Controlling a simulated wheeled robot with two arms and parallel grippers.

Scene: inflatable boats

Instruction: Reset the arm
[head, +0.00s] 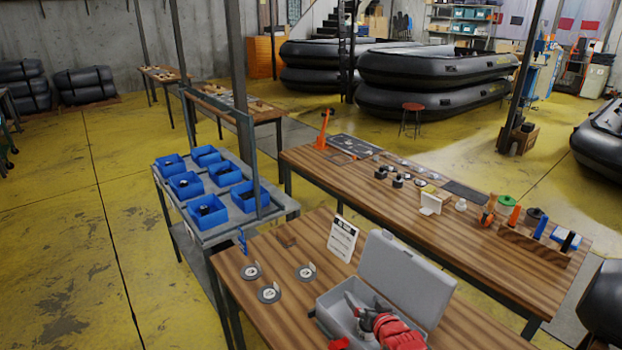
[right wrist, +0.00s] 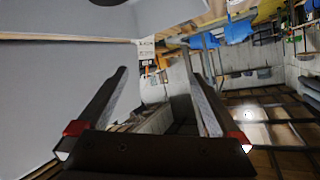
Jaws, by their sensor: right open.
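My right gripper (right wrist: 157,62) shows in the right wrist view as two dark fingers with red parts at their bases. The fingers stand wide apart with nothing between them. In the head view, red and dark parts show at the open grey case (head: 408,281) at the bottom; I cannot clearly tell the gripper from the case's contents there. A large plain grey surface fills the left of the wrist view, close beside the left finger. My left gripper is in neither view.
The case stands on the near wooden table (head: 450,335), beside a white sign (head: 342,239) and several round discs (head: 269,292). A grey cart (head: 222,228) with blue bins (head: 207,211) is at the left. A long workbench (head: 345,190) with tools lies behind. Black inflatable boats (head: 437,68) are stacked farther back.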

